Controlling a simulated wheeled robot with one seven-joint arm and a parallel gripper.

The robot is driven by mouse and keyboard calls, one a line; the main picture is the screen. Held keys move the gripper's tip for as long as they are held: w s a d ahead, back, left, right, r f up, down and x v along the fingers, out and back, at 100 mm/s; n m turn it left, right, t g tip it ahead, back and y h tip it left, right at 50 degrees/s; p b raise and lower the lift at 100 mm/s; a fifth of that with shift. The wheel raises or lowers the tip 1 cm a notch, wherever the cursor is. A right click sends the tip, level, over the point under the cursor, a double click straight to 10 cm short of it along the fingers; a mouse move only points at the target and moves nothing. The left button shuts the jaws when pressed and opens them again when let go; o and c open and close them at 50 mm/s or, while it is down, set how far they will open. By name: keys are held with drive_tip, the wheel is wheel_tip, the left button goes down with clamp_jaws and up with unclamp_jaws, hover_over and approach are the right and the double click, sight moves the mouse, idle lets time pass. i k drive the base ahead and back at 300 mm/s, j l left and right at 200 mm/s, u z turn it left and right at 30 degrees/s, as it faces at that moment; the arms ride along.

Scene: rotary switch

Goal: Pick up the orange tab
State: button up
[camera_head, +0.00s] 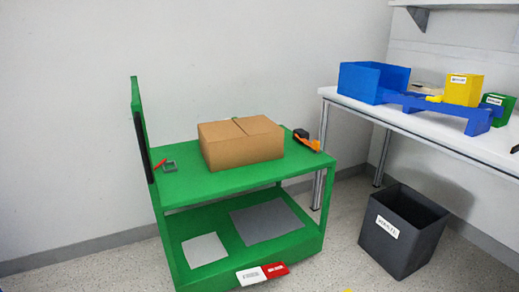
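A small orange and black item (306,140) lies on the right end of the green cart's top, just right of a cardboard box. Its orange part faces the front right edge, and its black part stands at the back left. It is too small to tell whether the orange part is a separate tab. My gripper is not in view.
The closed cardboard box (242,153) fills the middle of the green cart's top (215,186). A small grey and red item (167,165) lies at the left. A dark bin (404,239) stands right of the cart. A white table (440,140) carries blue, yellow and green boxes.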

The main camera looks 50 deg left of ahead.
sight(316, 145)
drive_tip(key=u, duration=1.4)
